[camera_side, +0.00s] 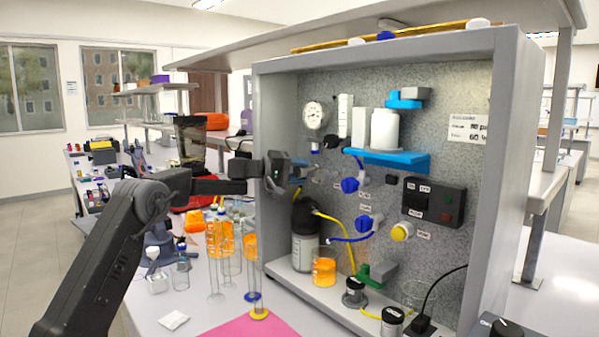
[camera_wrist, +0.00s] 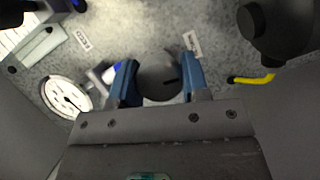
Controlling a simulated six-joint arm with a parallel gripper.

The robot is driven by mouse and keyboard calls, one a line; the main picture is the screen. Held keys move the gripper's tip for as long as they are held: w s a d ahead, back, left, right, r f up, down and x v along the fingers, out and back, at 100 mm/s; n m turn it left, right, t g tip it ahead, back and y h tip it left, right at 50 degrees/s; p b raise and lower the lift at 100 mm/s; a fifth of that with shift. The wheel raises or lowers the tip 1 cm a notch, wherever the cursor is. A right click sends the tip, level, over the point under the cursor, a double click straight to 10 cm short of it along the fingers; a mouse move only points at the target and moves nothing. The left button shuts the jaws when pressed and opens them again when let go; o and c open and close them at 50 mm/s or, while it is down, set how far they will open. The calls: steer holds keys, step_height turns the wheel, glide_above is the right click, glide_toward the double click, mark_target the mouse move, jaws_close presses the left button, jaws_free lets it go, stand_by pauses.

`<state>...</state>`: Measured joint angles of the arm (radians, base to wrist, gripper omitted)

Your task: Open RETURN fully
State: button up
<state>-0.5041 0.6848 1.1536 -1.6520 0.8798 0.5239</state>
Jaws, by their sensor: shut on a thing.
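A dark grey round knob (camera_wrist: 158,82) with a black slot mark sits between the two blue fingertips of my gripper (camera_wrist: 160,72) in the wrist view. My gripper is shut on this knob, one finger on each side. A small white label (camera_wrist: 192,44) lies just beyond the knob; I cannot read its words, so I cannot confirm that it says RETURN. In the side view my gripper (camera_side: 299,172) reaches the left part of the speckled panel (camera_side: 455,85), and the knob is hidden behind it.
A pressure gauge (camera_side: 314,115) is above my gripper. Blue knobs (camera_side: 350,185) and a yellow knob (camera_side: 399,232) are to its right, with a dark switch box (camera_side: 434,205). Glassware (camera_side: 222,240) crowds the bench.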

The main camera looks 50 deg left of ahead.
steer(key=shift+n, duration=0.6)
steer(key=shift+t, duration=0.3)
steer(key=o, duration=0.9)
steer(key=shift+o, duration=0.2)
